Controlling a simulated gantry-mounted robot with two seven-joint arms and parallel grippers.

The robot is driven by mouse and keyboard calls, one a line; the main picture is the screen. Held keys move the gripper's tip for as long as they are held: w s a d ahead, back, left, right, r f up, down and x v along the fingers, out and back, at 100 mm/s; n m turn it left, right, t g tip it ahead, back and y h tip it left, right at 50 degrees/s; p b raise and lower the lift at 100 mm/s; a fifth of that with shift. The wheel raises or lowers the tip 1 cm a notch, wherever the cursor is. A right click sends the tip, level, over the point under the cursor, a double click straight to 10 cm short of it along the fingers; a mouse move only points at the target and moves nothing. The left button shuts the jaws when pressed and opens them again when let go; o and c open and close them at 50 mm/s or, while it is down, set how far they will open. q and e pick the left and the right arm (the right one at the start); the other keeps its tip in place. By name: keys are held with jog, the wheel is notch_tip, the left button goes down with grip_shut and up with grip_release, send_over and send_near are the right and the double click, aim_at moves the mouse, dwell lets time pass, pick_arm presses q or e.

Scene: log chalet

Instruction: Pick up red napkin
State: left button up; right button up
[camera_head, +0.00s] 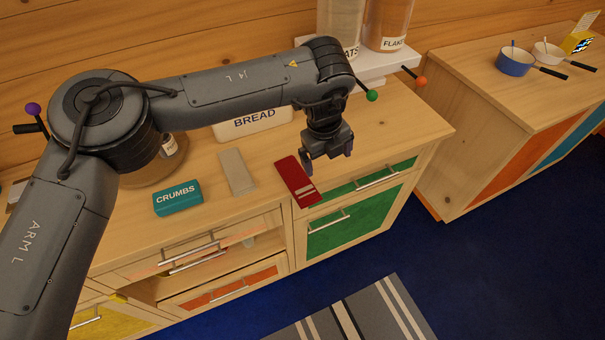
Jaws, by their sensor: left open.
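A red napkin (293,178), folded into a narrow strip with pale stripes at its near end, lies flat on the wooden counter (381,128) close to the front edge. My left gripper (329,164) is open and points down just right of the napkin, close to its right side. In this single view I cannot tell how high the fingers are above the counter or whether they touch the napkin. My right gripper is not in view.
A grey folded cloth (237,172) lies left of the napkin, and a teal CRUMBS box (178,197) stands farther left. A white BREAD box (265,124) and cereal dispensers (388,22) stand behind. A drawer (205,256) below is pulled open.

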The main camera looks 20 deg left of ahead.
pick_arm(q)
jog(key=g+y, duration=0.1)
jog(key=g, duration=0.1)
send_over(300, 182)
notch_tip(300, 182, down, 3)
jog(key=shift+s+f+p, duration=0.1)
jog(key=shift+s+p, duration=0.05)
jog(key=shift+p, duration=0.3)
jog(key=shift+f, duration=0.5)
jog(key=shift+f+p, duration=0.5)
jog(key=shift+f, duration=0.05)
notch_tip(300, 182, down, 3)
jog(key=shift+f+p, duration=0.1)
jog(key=shift+p, duration=0.5)
jog(key=shift+f, duration=0.45)
jog(key=c, duration=1.1)
